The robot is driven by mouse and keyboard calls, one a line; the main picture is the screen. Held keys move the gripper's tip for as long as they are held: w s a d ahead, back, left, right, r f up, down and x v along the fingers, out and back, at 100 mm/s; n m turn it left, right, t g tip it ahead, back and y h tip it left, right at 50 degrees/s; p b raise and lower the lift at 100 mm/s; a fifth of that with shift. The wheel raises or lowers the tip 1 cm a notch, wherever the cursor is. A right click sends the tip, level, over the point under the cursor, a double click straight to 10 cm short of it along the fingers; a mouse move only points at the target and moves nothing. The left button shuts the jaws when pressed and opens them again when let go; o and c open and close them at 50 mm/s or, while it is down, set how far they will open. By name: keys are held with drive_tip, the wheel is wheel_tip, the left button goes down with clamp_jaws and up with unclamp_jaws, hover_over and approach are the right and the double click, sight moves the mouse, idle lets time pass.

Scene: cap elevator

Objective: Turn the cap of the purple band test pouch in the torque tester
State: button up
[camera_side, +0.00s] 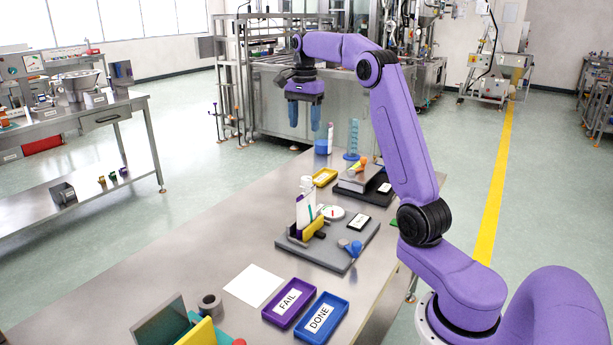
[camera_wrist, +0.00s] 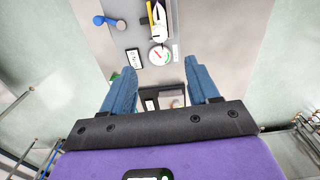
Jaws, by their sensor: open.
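A white pouch (camera_side: 302,212) stands upright in the clamp with a white cap (camera_side: 307,183) on top. My gripper (camera_side: 304,128) is open and empty, pointing down, high above the bench and beyond the tester. In the wrist view, my open gripper (camera_wrist: 160,70) shows with the dial (camera_wrist: 159,56) and the pouch's white top (camera_wrist: 159,33) ahead.
Purple FAIL tray (camera_side: 291,303) and blue DONE tray (camera_side: 320,318) lie in front.

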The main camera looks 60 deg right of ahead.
approach(306, 178)
wheel_tip(306, 178, down, 9)
drive_tip(key=shift+d, duration=0.1)
idle(0.6)
drive_tip(key=shift+c, duration=0.2)
drive_tip(key=shift+m, duration=0.3)
drive_tip(key=c, duration=1)
